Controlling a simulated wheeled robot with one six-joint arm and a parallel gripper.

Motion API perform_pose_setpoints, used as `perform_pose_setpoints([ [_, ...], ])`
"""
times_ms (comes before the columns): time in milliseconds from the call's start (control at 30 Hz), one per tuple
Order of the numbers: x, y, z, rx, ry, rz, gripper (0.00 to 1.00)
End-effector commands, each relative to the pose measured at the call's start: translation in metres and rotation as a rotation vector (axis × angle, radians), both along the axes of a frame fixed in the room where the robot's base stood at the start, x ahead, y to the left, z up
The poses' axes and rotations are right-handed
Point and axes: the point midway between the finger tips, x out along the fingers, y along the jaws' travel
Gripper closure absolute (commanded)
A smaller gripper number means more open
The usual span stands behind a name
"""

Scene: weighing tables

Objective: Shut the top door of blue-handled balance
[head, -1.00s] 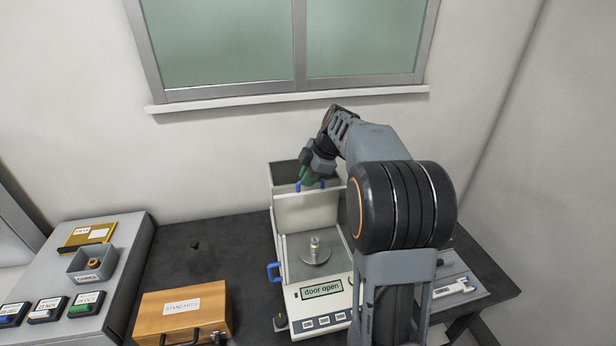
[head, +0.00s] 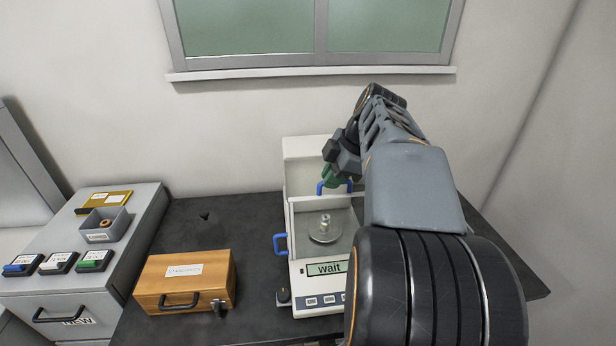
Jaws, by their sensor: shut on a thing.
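The blue-handled balance (head: 306,290) stands on the dark table with a weight (head: 325,222) on its round pan (head: 325,235). Its display (head: 326,268) reads "wait". My gripper (head: 334,179), with green fingers, is over the top of the balance and shut on the blue handle (head: 321,187) of the top door. The clear door pane itself is hard to make out, and my arm hides the balance's right side. A second blue handle (head: 279,244) is on the left side of the balance.
A wooden box (head: 185,280) labelled "STANDARDS" stands left of the balance. Further left, a grey cabinet (head: 150,225) holds a small bin (head: 103,224), a yellow folder and several small labelled blocks. The dark table (head: 240,215) has bare room behind the wooden box.

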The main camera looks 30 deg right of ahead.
Motion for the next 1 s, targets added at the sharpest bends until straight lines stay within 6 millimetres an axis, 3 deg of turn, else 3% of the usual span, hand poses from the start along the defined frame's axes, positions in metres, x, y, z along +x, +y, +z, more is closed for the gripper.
perform_pose_setpoints([
  [367, -0.0084, -0.0013, 0.0009, 0.001, 0.004, -0.013, 1.0],
  [400, -0.0084, -0.0011, 0.0007, 0.001, 0.004, -0.011, 0.85],
  [633, -0.0072, -0.0002, 0.0006, 0.001, 0.002, -0.009, 0.63],
  [1000, -0.0088, -0.0026, 0.0082, 0.0, 0.0, -0.009, 0.62],
])
